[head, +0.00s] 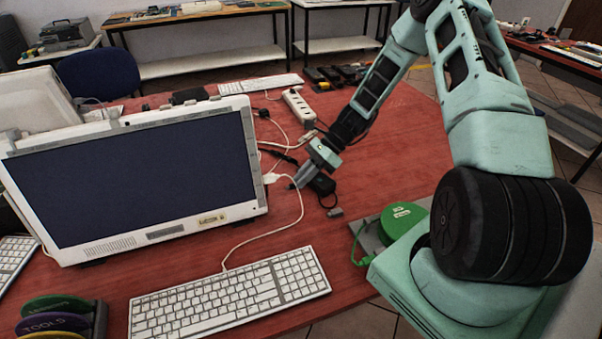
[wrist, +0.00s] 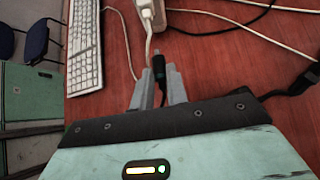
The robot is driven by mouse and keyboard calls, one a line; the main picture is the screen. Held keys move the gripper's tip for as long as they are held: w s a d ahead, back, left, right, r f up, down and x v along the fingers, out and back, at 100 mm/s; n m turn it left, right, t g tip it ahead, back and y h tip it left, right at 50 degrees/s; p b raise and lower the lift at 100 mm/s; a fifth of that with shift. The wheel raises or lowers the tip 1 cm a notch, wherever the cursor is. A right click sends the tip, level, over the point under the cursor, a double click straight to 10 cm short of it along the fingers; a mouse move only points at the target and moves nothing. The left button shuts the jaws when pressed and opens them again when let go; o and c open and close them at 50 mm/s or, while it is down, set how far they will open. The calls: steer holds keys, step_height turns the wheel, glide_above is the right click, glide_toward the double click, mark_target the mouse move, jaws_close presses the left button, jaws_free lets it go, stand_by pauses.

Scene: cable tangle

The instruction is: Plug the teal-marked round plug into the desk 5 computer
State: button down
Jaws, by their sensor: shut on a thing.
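My gripper (wrist: 160,85) is shut on a small dark round plug (wrist: 160,73) with a teal band, seen between the fingers in the wrist view. In the head view my gripper (head: 298,180) is low over the red desk, just right of the white computer (head: 130,175). The held plug is too small to make out there. The gripper is apart from the computer's right edge, where a white connector (head: 271,178) sits. The desk's number is not visible, and the computer's sockets cannot be made out.
A black adapter (head: 322,185) lies beside my gripper, with a small grey connector (head: 335,212) nearer the front. A white power strip (head: 298,106) and loose cables lie behind. A white keyboard (head: 230,297) lies in front.

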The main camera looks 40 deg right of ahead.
steer(key=shift+w+a+f, duration=0.1)
steer(key=shift+w+a, duration=0.05)
steer(key=shift+a, duration=0.35)
steer(key=shift+w+a+b, duration=0.3)
steer(key=shift+a+b, duration=0.05)
steer(key=shift+a, duration=0.6)
steer(key=shift+w+a+b, duration=0.25)
steer(key=shift+a+b, duration=0.1)
steer(key=shift+a, duration=0.55)
steer(key=shift+d, duration=0.1)
steer(key=shift+p, duration=0.6)
steer(key=shift+w+a, duration=0.25)
steer(key=shift+a, duration=0.85)
steer(key=c, duration=1.3)
jaws_free()
steer(key=b+v, duration=0.1)
steer(key=v, duration=1.6)
steer(key=shift+d+r, duration=0.15)
steer(key=shift+r, duration=0.05)
